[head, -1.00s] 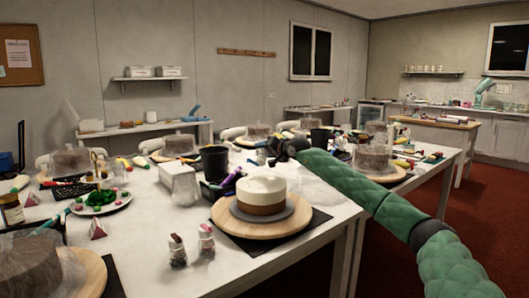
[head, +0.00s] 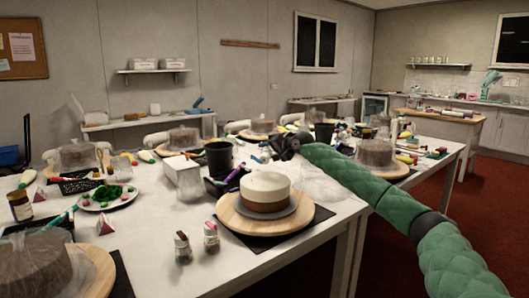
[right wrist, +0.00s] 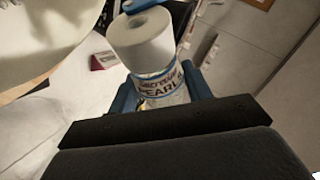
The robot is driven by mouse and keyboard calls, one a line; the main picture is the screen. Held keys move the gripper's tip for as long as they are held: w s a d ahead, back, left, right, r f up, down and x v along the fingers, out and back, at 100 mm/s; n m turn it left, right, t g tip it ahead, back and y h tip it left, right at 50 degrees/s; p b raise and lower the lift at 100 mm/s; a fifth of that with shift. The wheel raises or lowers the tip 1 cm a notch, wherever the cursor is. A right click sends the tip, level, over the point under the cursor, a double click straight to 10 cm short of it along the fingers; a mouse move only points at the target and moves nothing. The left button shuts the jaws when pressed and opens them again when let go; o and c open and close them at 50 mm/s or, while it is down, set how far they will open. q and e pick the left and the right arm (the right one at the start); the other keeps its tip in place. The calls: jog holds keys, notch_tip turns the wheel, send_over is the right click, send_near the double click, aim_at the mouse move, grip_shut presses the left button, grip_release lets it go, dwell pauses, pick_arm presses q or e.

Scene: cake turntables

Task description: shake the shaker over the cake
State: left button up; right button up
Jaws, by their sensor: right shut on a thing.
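The cake (head: 264,186), brown with a smooth white top, sits on a round wooden turntable (head: 300,217) on the table. My right gripper (head: 284,147) is at the end of the green arm, behind and a little right of the cake in the head view. In the right wrist view its blue fingers (right wrist: 160,92) are shut on a shaker (right wrist: 160,84) with a white lid and a label reading "PEARLS". In the head view the held shaker is not clearly visible. My left gripper is not in view.
Two small shakers (head: 211,237) (head: 183,248) stand in front of the cake. A black cup (head: 219,158) and a white box (head: 185,180) stand behind it. More cakes on turntables crowd the table. A pale curved surface (right wrist: 45,40) fills the right wrist view's upper left.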

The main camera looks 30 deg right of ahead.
jog(key=s+d, duration=0.2)
jog(key=shift+s+d+r+b, duration=0.1)
jog(key=shift+s+d+b, duration=0.05)
jog(key=shift+d+b, duration=0.25)
jog(key=shift+r+b, duration=0.1)
jog(key=shift+b, duration=0.35)
jog(key=shift+s+r+n+t, duration=0.1)
jog(key=shift+n+t, duration=0.2)
jog(key=shift+r, duration=0.1)
jog(key=shift+s+a+r+n+b, duration=0.15)
jog(key=shift+n+b, duration=0.15)
jog(key=shift+b, duration=0.45)
